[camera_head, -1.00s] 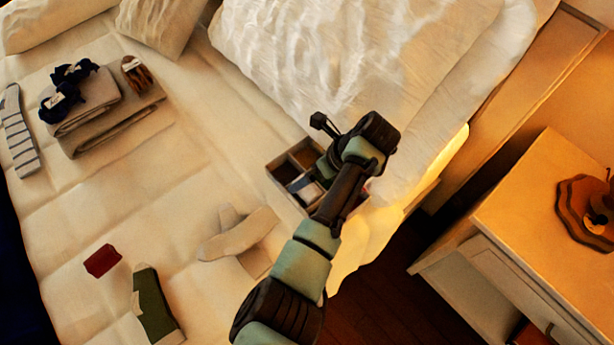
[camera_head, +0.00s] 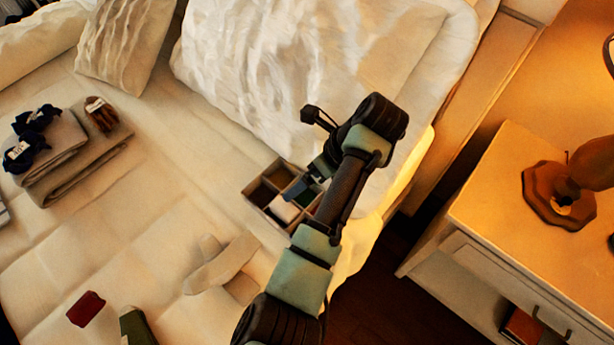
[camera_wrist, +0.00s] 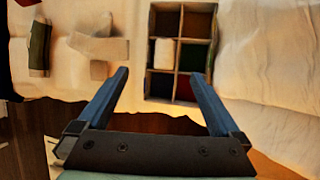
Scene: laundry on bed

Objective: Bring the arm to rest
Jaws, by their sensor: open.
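My arm reaches over the bed's edge in the head view, with my gripper (camera_head: 318,172) beside the divided box (camera_head: 262,212) and partly hidden by the wrist. In the wrist view my gripper (camera_wrist: 158,76) shows two blue fingers spread wide with nothing between them. The box (camera_wrist: 148,50) lies beyond and between the fingertips in that view. A white item (camera_wrist: 163,53) sits in its middle left compartment. Other compartments show brown, green, dark blue and red; whether these are linings or contents I cannot tell.
Pale socks (camera_head: 222,265), a red item (camera_head: 86,309) and a green item (camera_head: 137,327) lie on the bed. Folded cloths (camera_head: 75,165) lie farther left. A nightstand (camera_head: 500,190) with a lamp base (camera_head: 556,195) stands right, across a dark floor gap.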

